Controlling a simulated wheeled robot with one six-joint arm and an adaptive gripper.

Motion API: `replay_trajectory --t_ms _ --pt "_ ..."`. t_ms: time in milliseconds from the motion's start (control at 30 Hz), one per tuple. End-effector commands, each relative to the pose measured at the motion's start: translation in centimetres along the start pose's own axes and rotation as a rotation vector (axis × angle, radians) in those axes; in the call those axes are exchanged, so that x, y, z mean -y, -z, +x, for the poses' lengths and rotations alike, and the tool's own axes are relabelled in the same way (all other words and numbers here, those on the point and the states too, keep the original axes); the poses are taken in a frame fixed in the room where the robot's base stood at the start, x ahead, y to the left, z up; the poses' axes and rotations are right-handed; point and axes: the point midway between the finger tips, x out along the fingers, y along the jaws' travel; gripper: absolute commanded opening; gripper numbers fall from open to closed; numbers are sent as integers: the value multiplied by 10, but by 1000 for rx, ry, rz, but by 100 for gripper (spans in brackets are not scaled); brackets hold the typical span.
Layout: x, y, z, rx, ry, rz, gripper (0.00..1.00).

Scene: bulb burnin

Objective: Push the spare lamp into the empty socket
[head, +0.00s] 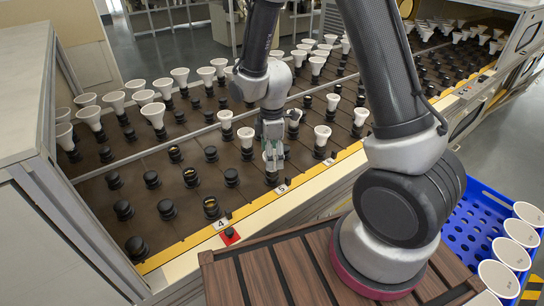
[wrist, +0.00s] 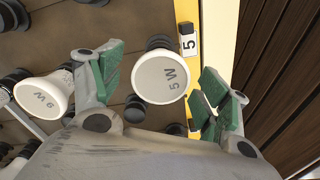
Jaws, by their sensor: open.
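A white cone-shaped lamp marked 5 W (wrist: 162,78) faces the wrist camera between my two fingers. My gripper (wrist: 164,80) is open, with a finger on each side of the lamp and a gap showing on both sides. In the head view my gripper (head: 272,140) points down over the row by label 5 and partly hides the lamp (head: 271,161). A black socket (head: 271,179) shows just below the lamp. I cannot tell how deep the lamp sits in it. Several bare black sockets stand to the left.
A lamp marked 6 W (wrist: 43,95) stands left of my gripper in the wrist view. Other lamps (head: 322,134) stand to the right. A yellow edge strip with label 5 (head: 281,189) borders the board. A blue crate (head: 470,215) and several white lamps (head: 510,253) are at the right.

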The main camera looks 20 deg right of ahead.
Motion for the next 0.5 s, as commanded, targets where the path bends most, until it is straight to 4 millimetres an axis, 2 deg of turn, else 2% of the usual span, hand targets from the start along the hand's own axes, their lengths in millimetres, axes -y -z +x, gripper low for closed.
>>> replay_trajectory --t_ms 300,500 --pt "-1 1 -70 -4 -6 0 76" --pt "-1 0 -100 -2 -3 0 76"
